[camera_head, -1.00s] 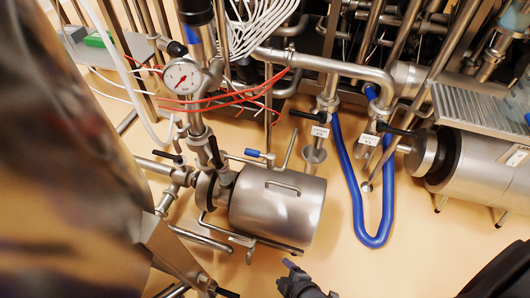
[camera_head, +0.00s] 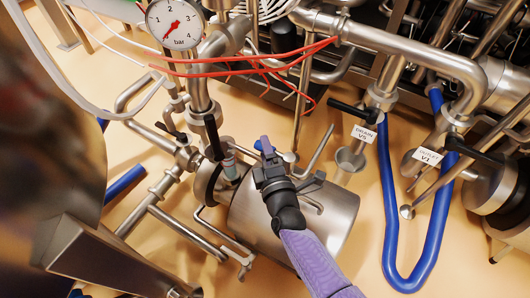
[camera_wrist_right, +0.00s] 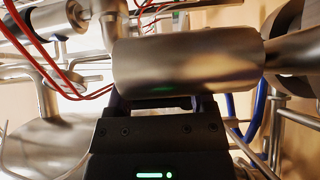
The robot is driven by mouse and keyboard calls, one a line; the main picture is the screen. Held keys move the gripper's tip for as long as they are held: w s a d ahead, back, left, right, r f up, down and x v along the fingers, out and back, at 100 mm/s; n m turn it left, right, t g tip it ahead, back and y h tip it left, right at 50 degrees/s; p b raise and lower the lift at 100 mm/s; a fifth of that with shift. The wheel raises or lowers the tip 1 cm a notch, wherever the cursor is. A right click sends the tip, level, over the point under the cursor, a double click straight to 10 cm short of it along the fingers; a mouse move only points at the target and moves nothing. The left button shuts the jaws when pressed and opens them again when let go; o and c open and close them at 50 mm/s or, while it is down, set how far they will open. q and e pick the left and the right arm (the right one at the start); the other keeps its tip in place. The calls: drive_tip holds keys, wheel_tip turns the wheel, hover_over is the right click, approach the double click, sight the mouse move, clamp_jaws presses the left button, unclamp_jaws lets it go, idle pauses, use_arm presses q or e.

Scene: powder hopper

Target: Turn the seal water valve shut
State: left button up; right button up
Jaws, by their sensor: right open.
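A small blue lever (camera_head: 258,145), which looks like the seal water valve handle, shows just left of my right gripper above the steel pump body (camera_head: 330,212). It is partly hidden, so its exact angle is unclear. My right gripper (camera_head: 268,158) is open, over the pump's upper side, with its purple forearm coming from the bottom. I cannot tell whether it touches the lever. In the right wrist view, the dark fingers (camera_wrist_right: 162,103) stand apart below a large steel cylinder (camera_wrist_right: 190,62); no lever is clear between them. My left gripper is not in view.
A pressure gauge (camera_head: 174,22) and red cables (camera_head: 240,68) lie above and left. Black-handled valves tagged drain V5 (camera_head: 364,134) and outlet V1 (camera_head: 428,156) stand right. A blue hose (camera_head: 388,215) loops down. Clear floor (camera_head: 480,275) shows at lower right.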

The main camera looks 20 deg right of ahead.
drive_tip(key=shift+w, duration=0.15)
clamp_jaws()
idle(1.0)
idle(0.4)
